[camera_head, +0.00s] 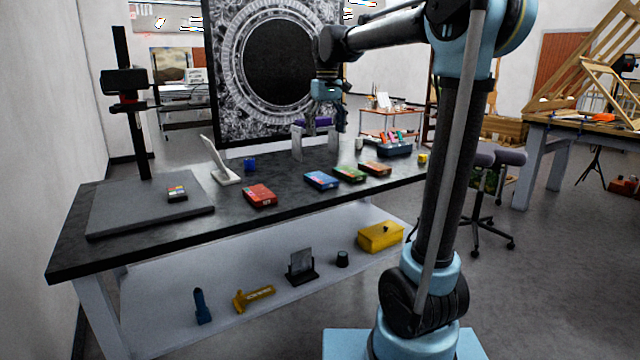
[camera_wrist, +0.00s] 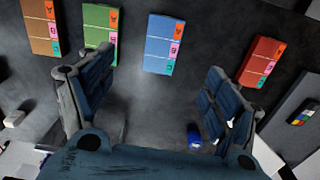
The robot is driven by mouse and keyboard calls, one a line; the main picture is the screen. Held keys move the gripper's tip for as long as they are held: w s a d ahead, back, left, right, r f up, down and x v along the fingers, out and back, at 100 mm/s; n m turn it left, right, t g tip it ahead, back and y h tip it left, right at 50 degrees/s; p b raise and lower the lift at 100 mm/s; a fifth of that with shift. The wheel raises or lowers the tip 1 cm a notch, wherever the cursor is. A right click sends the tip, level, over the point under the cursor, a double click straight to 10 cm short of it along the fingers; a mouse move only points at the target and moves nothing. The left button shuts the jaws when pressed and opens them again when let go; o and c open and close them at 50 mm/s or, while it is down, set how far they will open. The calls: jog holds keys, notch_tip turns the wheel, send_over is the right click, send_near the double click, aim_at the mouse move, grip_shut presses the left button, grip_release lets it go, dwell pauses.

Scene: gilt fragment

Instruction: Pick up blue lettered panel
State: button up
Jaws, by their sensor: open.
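The blue lettered panel (camera_head: 321,180) lies flat on the dark table between a red panel (camera_head: 260,195) and a green panel (camera_head: 349,174). In the wrist view the blue panel (camera_wrist: 164,45) shows orange, pink and pale lettered squares along its right side. My gripper (camera_head: 326,126) is above the table, behind the panels as seen from the head camera. In the wrist view my gripper (camera_wrist: 160,70) is open, with nothing between its fingers. The blue panel lies beyond the fingertips there, roughly centred between them, and is apart from them.
A brown-orange panel (camera_head: 375,168) lies right of the green one. A small blue item (camera_head: 249,164), a white tilted stand (camera_head: 222,165) and a grey board (camera_head: 150,205) are on the left. A tray of coloured items (camera_head: 395,149) stands at the right. Bare tabletop surrounds the panels.

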jog(key=w+a, duration=0.2)
send_over(319, 176)
jog(key=f, duration=1.1)
jog(key=shift+s+a+f, duration=0.15)
jog(key=shift+s+a, duration=0.05)
jog(key=shift+a, duration=0.05)
jog(key=shift+w+d+f, duration=0.1)
jog(key=shift+f, duration=1.2)
jog(key=shift+d+f, duration=0.1)
jog(key=shift+f, duration=1.2)
jog(key=c, duration=1.2)
